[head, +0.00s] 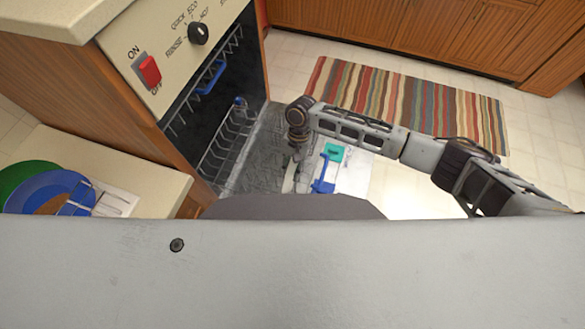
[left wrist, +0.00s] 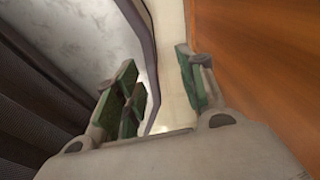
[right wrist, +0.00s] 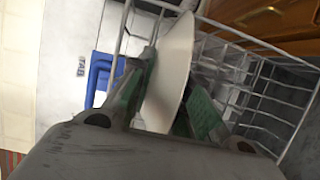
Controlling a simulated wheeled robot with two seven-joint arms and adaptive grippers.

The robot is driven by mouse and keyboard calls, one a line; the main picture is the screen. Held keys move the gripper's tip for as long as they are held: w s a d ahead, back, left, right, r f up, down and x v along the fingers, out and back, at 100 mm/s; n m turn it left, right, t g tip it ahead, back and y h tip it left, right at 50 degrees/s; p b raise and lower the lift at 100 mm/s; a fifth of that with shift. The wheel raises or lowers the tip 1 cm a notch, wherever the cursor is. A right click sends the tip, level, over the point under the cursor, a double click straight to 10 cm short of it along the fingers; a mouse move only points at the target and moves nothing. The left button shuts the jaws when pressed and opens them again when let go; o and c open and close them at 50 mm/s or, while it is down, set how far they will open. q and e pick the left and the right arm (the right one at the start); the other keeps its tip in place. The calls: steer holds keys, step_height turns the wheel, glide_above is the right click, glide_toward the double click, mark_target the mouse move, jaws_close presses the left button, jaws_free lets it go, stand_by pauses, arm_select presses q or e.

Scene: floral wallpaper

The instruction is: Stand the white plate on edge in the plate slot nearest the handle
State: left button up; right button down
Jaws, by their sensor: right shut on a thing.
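In the right wrist view my right gripper (right wrist: 165,112) is shut on the white plate (right wrist: 170,65), its green pads on either side of the rim. The plate is nearly on edge and among the white wires of a rack (right wrist: 262,95). I cannot tell whether it sits in a slot. In the head view my right gripper (head: 294,168) reaches down beside the open dishwasher; the plate is hard to make out there. A blue part (right wrist: 98,75), perhaps the handle, is left of the plate. My left gripper (left wrist: 160,95) is open and empty.
The dishwasher front has a red switch (head: 149,70) and a dark knob (head: 198,33). A blue and a green plate (head: 22,174) lie on the left counter. A striped rug (head: 400,95) lies on the floor. Wood panelling (left wrist: 260,60) is close to my left gripper.

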steer(key=c, duration=1.3)
jaws_free()
steer(key=shift+o, duration=0.2)
steer(key=shift+r, duration=0.15)
steer(key=v, duration=1.1)
steer(key=shift+r, duration=0.35)
steer(key=shift+d, duration=0.1)
